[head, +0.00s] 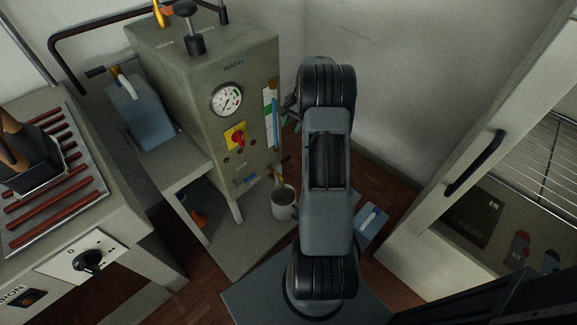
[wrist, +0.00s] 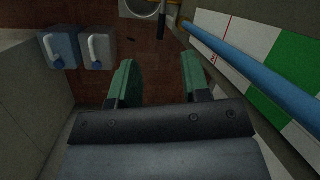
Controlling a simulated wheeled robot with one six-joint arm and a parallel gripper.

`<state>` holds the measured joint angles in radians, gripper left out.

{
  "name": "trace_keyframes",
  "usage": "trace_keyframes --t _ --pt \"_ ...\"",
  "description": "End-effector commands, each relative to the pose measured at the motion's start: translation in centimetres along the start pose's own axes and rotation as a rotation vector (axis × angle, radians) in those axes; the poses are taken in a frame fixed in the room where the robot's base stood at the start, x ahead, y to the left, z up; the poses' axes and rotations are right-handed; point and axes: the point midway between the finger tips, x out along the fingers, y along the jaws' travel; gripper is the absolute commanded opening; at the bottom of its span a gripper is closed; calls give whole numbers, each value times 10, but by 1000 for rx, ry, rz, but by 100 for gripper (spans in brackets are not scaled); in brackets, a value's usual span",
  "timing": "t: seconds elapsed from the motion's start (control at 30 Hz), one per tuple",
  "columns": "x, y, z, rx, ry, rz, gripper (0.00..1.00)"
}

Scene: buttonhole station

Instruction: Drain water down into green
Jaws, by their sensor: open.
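The olive boiler (head: 200,75) stands left of my arm, with a dial gauge and a red knob on a yellow plate. On its right side is a sight glass with a blue column (head: 275,122), beside a white scale with green bands. The wrist view shows the blue tube (wrist: 245,65) and a green band (wrist: 300,62) close up. A small drain valve with a dark handle (wrist: 162,25) is low on the boiler, above a grey mug (head: 284,205). My gripper (wrist: 158,60) is open and empty, with green fingers, left of the tube. I cannot read the exact water level.
Blue-grey jugs (wrist: 60,48) stand on the red-brown floor; another jug (head: 140,112) stands left of the boiler. An ironing station (head: 70,190) is at the left. A pale cabinet with a black handle (head: 474,163) is at the right. The wall is close behind my arm.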

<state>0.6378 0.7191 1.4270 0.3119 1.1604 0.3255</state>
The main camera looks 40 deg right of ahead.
Motion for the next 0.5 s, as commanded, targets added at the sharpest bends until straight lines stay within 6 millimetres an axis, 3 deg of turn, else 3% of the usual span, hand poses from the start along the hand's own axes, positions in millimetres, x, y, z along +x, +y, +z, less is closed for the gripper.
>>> trace_keyframes --t 0.03,0.2,0.33,0.5 --pt "22 8 -22 60 -17 -20 43" --pt "50 22 -64 201 -55 -73 43" --pt "62 28 -79 253 -70 -94 43" --pt "82 28 -83 274 -79 -101 43"
